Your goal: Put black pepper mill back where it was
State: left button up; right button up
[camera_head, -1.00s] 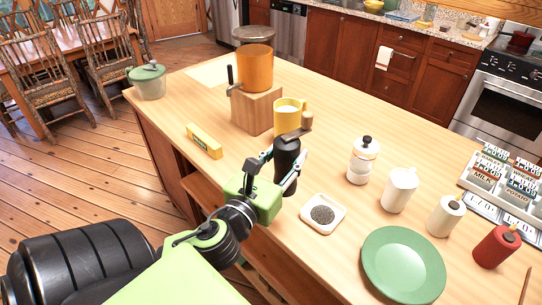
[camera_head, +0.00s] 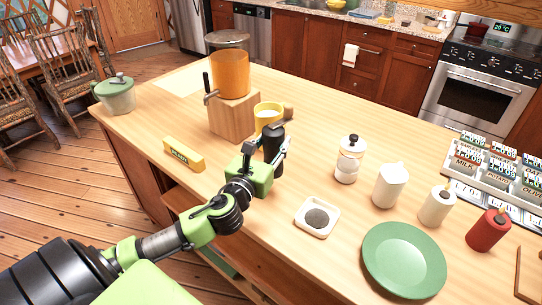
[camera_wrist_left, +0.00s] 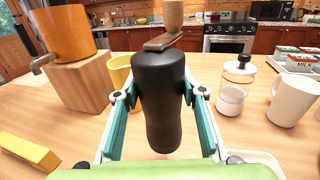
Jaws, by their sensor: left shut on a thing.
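The black pepper mill (camera_head: 274,141), with a wooden crank and knob on top, is upright in my left gripper (camera_head: 270,156). In the left wrist view the mill (camera_wrist_left: 158,98) stands between the two teal-lined fingers (camera_wrist_left: 160,108), which are shut on its sides. In the head view its lower part is hidden behind the gripper, so I cannot tell whether its base touches the counter. It is just in front of the yellow mug (camera_head: 267,116), overlapping it in view. A white square dish (camera_head: 303,224) with dark grounds lies nearer the front edge. My right gripper is out of view.
The wooden counter holds a juice dispenser on a block (camera_head: 234,117), a yellow box (camera_head: 184,155), a white-lidded jar (camera_head: 348,160), a white pitcher (camera_head: 389,185), a cream mill (camera_head: 437,206), a red mill (camera_head: 488,230) and a green plate (camera_head: 404,260). Bare counter lies right of the mug.

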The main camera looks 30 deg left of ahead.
pick_arm(q)
jog(key=w+a+f, duration=0.2)
jog(key=w+f, duration=0.1)
jog(key=f, duration=0.5)
jog(key=shift+a+b, duration=0.3)
jog(key=shift+b, duration=0.15)
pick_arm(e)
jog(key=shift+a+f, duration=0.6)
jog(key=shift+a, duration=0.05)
pick_arm(q)
jog(key=shift+f, duration=0.1)
jog(key=shift+f, duration=0.2)
jog(key=o, duration=1.5)
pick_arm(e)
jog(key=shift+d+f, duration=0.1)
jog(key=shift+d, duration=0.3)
pick_arm(q)
jog(key=shift+r, duration=0.1)
